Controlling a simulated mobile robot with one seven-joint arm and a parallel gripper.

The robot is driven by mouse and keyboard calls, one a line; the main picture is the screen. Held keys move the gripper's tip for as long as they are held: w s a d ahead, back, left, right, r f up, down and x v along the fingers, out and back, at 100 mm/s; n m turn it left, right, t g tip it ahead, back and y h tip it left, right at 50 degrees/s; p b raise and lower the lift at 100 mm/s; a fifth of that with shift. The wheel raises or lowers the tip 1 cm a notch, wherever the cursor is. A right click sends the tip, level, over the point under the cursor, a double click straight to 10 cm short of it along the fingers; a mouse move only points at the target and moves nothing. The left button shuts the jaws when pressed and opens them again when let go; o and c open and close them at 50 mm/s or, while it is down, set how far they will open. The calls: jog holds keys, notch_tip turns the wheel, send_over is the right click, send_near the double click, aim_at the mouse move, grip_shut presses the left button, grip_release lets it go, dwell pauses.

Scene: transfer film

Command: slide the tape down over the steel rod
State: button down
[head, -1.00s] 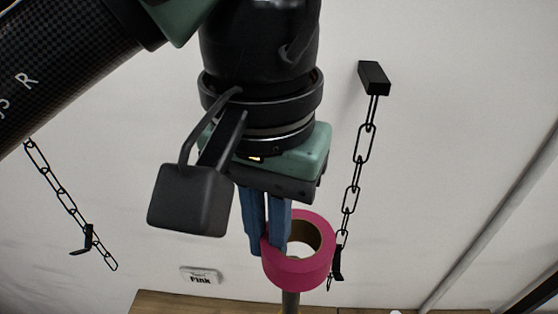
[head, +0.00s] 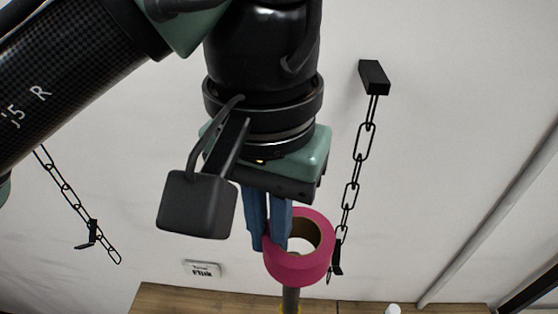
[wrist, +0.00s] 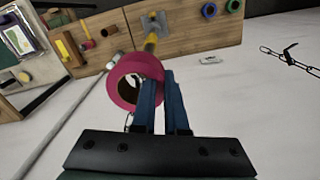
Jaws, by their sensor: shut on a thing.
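The tape (head: 300,268) is a pink roll with a brown core. My gripper (head: 267,240) has its blue fingers shut on the roll's left wall, one finger in the hole. In the wrist view the tape (wrist: 118,84) sits at the left of my gripper (wrist: 163,76). The steel rod (head: 290,299) shows as a short grey stretch just below the tape in the head view. In the wrist view the rod (wrist: 151,42), with a yellow part, runs from its square base plate (wrist: 178,27) to behind the tape. The rod's top is hidden, so I cannot tell whether it is inside the hole.
A wooden board (head: 180,300) runs along the bottom of the head view. In the wrist view it (wrist: 115,22) carries several coloured rolls and pegs. A black chain (head: 355,185) hangs just right of the tape, against a pale wall. Another chain (head: 67,190) hangs at left.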

jog(key=shift+f, duration=0.1)
dwell(0.3)
jog(key=shift+f+b, duration=0.35)
jog(key=shift+f, duration=0.45)
jog(key=shift+r, duration=0.25)
jog(key=shift+r+p, duration=0.35)
jog(key=shift+p, duration=0.25)
jog(key=shift+p, duration=0.45)
dwell(0.7)
jog(key=shift+f, duration=0.15)
dwell(0.6)
jog(key=shift+f+b, duration=0.3)
jog(key=shift+f, duration=0.05)
jog(key=shift+f, duration=0.1)
